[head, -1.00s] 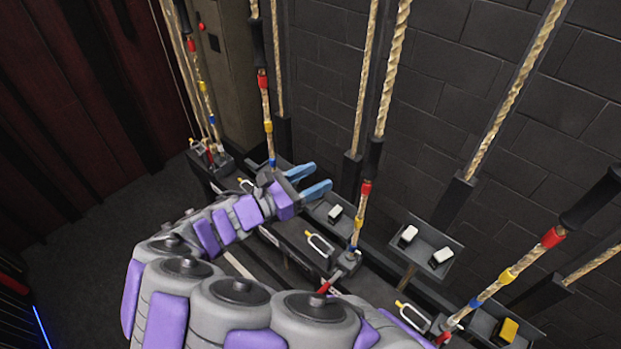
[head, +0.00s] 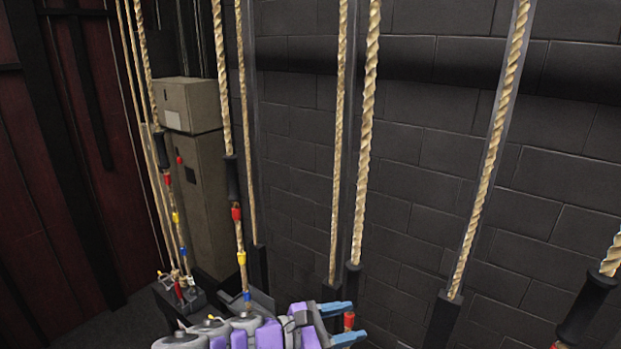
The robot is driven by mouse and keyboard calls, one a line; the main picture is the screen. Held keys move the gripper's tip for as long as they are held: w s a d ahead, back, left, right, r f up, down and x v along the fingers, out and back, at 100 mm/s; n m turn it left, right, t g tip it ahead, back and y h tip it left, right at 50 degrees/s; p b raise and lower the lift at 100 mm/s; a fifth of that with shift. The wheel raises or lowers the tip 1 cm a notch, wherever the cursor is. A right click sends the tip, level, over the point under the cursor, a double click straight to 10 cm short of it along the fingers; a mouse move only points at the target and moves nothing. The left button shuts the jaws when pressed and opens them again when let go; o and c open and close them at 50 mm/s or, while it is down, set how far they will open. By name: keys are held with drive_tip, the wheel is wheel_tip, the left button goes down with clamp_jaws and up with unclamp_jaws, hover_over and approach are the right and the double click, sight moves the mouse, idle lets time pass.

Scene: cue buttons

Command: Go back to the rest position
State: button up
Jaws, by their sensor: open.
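My gripper (head: 346,322) is at the bottom of the head view, right of centre. Its two blue fingers are apart, pointing right, with nothing seen held between them. My purple and grey arm reaches in from the bottom edge. A rope with a black sleeve and a red band (head: 349,320) stands right by the fingertips; whether they touch it I cannot tell. The buttons are out of this view.
Several ropes hang in a row before a dark block wall (head: 430,150). A rope with red, yellow and blue bands (head: 236,212) rises behind my arm.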

drive_tip(key=s+d+f+m+g+y+b, duration=0.35)
drive_tip(key=s+d+m, duration=0.2)
drive_tip(key=d, duration=0.25)
drive_tip(key=s+d+f+m+g+y+b, duration=0.2)
drive_tip(key=s+d+m+g, duration=0.25)
drive_tip(key=s+d, duration=0.25)
drive_tip(key=s+a+f+m+y+b, duration=0.3)
drive_tip(key=s+f+m+y, duration=0.1)
drive_tip(key=s, duration=0.4)
drive_tip(key=s+a+f+m+y+b, duration=0.3)
drive_tip(key=s+f+m+y+b, duration=0.1)
drive_tip(key=s, duration=0.4)
wheel_tip(320, 180, down, 2)
drive_tip(key=shift+s+a+f+m+y, duration=0.25)
drive_tip(key=shift+s+a+m+y, duration=0.1)
drive_tip(key=shift+m+y, duration=0.45)
drive_tip(key=shift+c, duration=0.4)
